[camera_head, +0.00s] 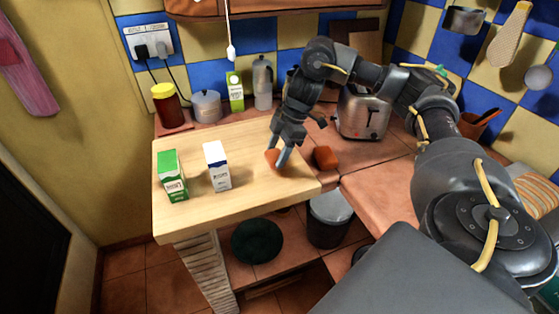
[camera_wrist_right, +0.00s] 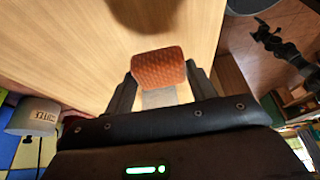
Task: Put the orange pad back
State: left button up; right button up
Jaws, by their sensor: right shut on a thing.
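The orange pad (camera_head: 271,157) is between the fingertips of my right gripper (camera_head: 279,160), over the right part of the pale wooden counter top. The fingers partly hide it in the head view. In the right wrist view the pad (camera_wrist_right: 158,68) shows a textured orange face and a grey lower part, with a finger of my right gripper (camera_wrist_right: 160,95) on each side. I cannot tell whether the pad touches the wood. My left gripper does not show in the head view.
An orange-brown block (camera_head: 325,157) lies on the brick counter right of the wood. A green carton (camera_head: 172,176) and a white-blue carton (camera_head: 217,167) stand on the wood at left. A toaster (camera_head: 364,113) stands behind. The wood's front middle is clear.

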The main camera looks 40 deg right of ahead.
jog(key=shift+d+f, duration=0.15)
jog(key=shift+f, duration=0.25)
notch_tip(320, 180, down, 2)
jog(key=shift+w+d+f+b, duration=0.1)
jog(key=shift+d+f+b, duration=0.1)
jog(key=shift+b, duration=0.15)
jog(key=shift+f, duration=0.45)
jog(key=o, duration=0.9)
jog(key=shift+f, duration=0.1)
